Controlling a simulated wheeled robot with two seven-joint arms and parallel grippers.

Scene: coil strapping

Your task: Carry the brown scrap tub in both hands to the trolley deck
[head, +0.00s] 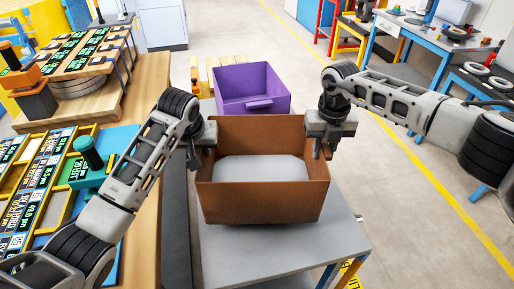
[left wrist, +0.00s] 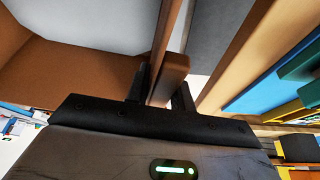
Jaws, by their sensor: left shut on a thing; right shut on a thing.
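The brown scrap tub (head: 262,208) is upright and level in the middle of the head view, with a pale grey floor or sheet (head: 262,168) inside. My left gripper (head: 195,158) is shut at its left side; in the left wrist view its fingers (left wrist: 160,88) close on a brown handle bar beside the tub wall (left wrist: 90,68). My right gripper (head: 325,152) is shut at its right side, its exact hold partly hidden. The tub is over the grey deck (head: 275,252); I cannot tell whether its base touches it.
A purple tub (head: 240,82) stands just behind the brown one. At left are a wooden bench (head: 150,170) with a yellow-framed label board and a teal tool (head: 88,168). Grey floor with a yellow line (head: 400,145) is clear at right; a blue workbench (head: 425,40) stands beyond.

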